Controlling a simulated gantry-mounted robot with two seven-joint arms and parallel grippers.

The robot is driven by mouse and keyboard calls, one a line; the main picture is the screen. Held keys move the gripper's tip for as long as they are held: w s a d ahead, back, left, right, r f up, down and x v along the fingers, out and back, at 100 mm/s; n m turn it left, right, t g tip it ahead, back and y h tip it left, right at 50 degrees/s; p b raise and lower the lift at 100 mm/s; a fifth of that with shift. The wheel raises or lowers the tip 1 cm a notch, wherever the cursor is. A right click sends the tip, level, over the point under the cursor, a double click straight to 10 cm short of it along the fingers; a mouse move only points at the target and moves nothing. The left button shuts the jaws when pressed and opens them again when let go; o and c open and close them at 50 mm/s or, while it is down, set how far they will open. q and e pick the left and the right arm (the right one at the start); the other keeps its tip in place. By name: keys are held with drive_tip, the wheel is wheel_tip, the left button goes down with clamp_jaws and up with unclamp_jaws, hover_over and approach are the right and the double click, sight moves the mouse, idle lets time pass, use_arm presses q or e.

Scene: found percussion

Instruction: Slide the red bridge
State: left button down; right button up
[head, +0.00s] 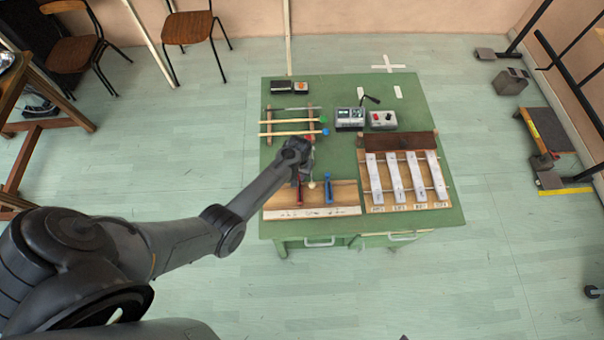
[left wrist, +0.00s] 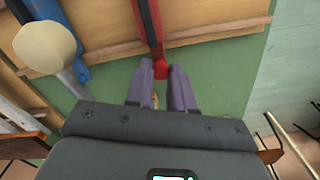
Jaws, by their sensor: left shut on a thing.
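The red bridge (head: 296,196) is a narrow red bar across the wooden board (head: 345,209) at the front left of the green table, partly hidden by my left arm in the head view. In the left wrist view the red bridge (left wrist: 148,22) runs down to a red end block between the fingertips. My left gripper (left wrist: 161,75) is shut on this end, at the board's edge. Its fingertips (head: 300,170) are largely hidden in the head view. A blue bridge (head: 328,189) lies to the right on the same board. My right gripper is not in view.
A pale ball (left wrist: 45,46) stands close to the blue bridge and left gripper. Two mallets (head: 285,134) lie behind the gripper. A xylophone-like frame with white bars (head: 395,182) stands right. Small devices (head: 350,118) sit at the table's middle.

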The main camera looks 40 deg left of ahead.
use_arm(q)
drive_tip(key=c, duration=1)
unclamp_jaws()
drive_tip(key=shift+w+d, duration=0.2)
drive_tip(key=shift+a, duration=0.1)
